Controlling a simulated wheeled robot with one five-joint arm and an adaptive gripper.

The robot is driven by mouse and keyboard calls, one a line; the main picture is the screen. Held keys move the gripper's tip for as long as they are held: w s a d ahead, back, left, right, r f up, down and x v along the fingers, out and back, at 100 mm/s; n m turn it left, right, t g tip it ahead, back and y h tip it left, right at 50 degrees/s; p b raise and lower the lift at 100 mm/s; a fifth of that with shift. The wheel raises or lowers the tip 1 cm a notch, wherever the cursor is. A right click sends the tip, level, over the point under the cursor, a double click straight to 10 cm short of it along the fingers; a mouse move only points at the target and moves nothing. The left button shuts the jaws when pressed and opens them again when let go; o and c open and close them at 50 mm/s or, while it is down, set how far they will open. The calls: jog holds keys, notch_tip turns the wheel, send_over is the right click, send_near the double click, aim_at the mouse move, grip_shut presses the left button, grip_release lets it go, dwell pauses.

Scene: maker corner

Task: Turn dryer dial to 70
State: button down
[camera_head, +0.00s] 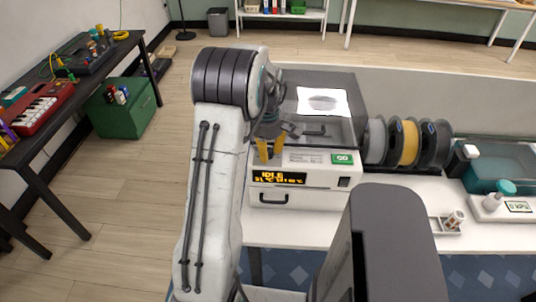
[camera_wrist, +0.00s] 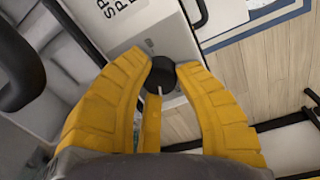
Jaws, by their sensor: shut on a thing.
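The filament dryer (camera_head: 325,190) is a white box with a clear lid on the table. My gripper (camera_head: 268,150) is over the dryer's front left part. In the wrist view its yellow fingers (camera_wrist: 162,80) close around the dial from both sides. The dial is hidden in the head view, and I cannot read its setting.
Several filament spools (camera_head: 405,143) stand right of the dryer. A small tray (camera_head: 447,228) and a device with a small screen (camera_head: 505,208) lie farther right. The table's white front (camera_head: 300,230) is bare. A dark bench (camera_head: 45,165) stands at the left.

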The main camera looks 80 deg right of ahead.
jog(key=shift+w+a+f, duration=0.1)
jog(key=c, duration=0.9)
grip_release()
jog(key=r, duration=1.2)
jog(key=shift+a, duration=0.25)
jog(key=shift+w, duration=0.1)
